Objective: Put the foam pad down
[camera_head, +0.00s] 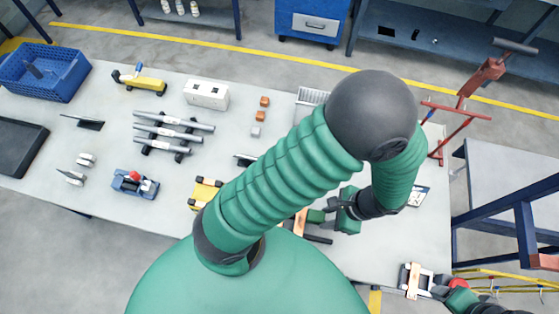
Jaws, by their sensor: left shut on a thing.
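My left gripper (322,225) is low over the middle front of the pale table, partly below my green arm. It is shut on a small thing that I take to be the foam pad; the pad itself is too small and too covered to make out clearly. An orange-brown piece shows beside its fingers, partly behind my arm. My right gripper (438,291) is at the lower right edge, beside a white and orange block (415,280) at the table's front right corner. Whether it is open or shut does not show.
A blue crate (42,70) and a dark tray (20,147) are at the left. Metal tubes on a rack (173,133), a white box (206,94) and a blue tool (135,184) lie on the table. A red stand (455,117) rises at the right. Bare tabletop shows between them.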

